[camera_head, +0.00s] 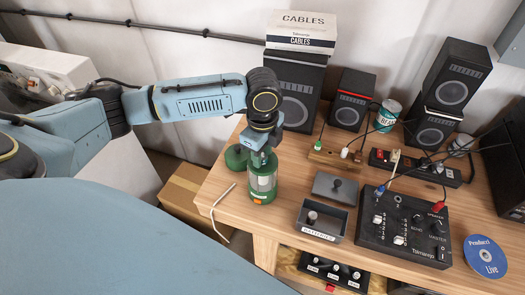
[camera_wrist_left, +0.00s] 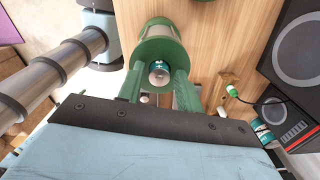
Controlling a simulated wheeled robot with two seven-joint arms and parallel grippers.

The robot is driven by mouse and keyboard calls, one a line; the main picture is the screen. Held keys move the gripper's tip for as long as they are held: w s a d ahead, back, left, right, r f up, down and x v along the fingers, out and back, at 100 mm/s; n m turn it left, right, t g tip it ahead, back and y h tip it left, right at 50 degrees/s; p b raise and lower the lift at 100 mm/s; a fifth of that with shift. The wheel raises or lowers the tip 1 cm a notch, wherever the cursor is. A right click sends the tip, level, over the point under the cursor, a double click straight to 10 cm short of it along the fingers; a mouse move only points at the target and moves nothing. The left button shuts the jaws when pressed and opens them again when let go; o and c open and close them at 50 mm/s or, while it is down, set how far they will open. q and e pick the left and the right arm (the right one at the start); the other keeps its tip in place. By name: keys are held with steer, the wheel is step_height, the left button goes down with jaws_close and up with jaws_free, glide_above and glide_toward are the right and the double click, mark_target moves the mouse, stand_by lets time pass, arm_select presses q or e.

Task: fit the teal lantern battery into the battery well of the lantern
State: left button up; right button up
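The lantern (camera_head: 262,183) stands upright near the table's left edge, with green ends and a pale clear middle. It also shows at the top of the left wrist view (camera_wrist_left: 160,45). My left gripper (camera_head: 262,152) points down directly above it. My right gripper is in neither view.
A round green part (camera_head: 236,157) stands just left of the lantern. A grey open box (camera_head: 322,220), a mixer (camera_head: 404,225) and a speaker (camera_head: 299,88) stand to the right and behind.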

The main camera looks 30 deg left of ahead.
arm_select(q)
steer(key=shift+r, duration=0.1)
steer(key=shift+r, duration=0.9)
steer(key=o, duration=0.5)
steer(key=shift+o, duration=0.2)
step_height(320, 180, up, 13)
steer(key=b, duration=0.1)
steer(key=shift+r, duration=0.2)
